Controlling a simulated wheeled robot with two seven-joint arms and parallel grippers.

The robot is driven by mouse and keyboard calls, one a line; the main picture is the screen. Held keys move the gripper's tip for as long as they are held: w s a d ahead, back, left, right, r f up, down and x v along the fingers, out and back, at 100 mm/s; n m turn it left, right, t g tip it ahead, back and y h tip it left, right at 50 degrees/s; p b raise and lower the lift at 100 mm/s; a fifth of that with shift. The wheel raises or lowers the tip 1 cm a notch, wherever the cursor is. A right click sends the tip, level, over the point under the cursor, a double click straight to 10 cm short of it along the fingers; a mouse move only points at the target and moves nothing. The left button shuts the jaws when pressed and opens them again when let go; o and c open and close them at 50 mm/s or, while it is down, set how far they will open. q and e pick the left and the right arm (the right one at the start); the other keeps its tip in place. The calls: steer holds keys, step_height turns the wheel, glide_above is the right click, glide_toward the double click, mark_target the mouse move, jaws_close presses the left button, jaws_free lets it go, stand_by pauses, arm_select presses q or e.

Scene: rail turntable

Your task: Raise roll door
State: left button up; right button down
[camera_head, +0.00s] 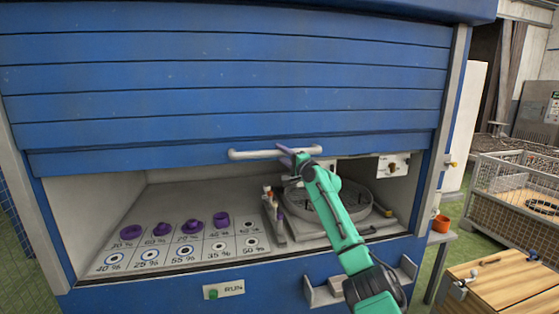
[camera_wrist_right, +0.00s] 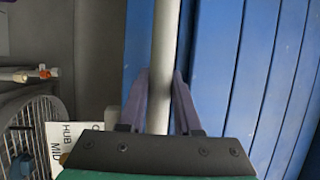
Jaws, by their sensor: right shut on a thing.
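The blue slatted roll door (camera_head: 215,85) covers the upper part of the cabinet opening, and its lower edge hangs well above the cabinet floor. A pale horizontal bar handle (camera_head: 255,154) is fixed near that lower edge. My right gripper (camera_head: 293,157) is shut on the handle near its right end. In the right wrist view, the purple fingers of the gripper (camera_wrist_right: 160,95) stand on both sides of the handle (camera_wrist_right: 164,40), with the blue slats of the door (camera_wrist_right: 225,60) at the right. My left gripper is not in view.
Inside the cabinet, a round turntable (camera_head: 370,220) stands at the right, partly behind my arm. Several purple rings (camera_head: 160,229) sit on a board with percent labels (camera_head: 180,256). A RUN button (camera_head: 212,294) is below. A wire cage (camera_head: 500,205) and wooden box (camera_head: 505,283) are at the right.

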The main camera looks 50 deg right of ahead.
steer(key=shift+r, duration=0.1)
steer(key=c, duration=0.6)
jaws_free()
steer(key=shift+s+a+f, duration=0.1)
steer(key=shift+s+f, duration=0.1)
steer(key=shift+f, duration=0.1)
steer(key=b+v, duration=0.7)
steer(key=v, duration=0.7)
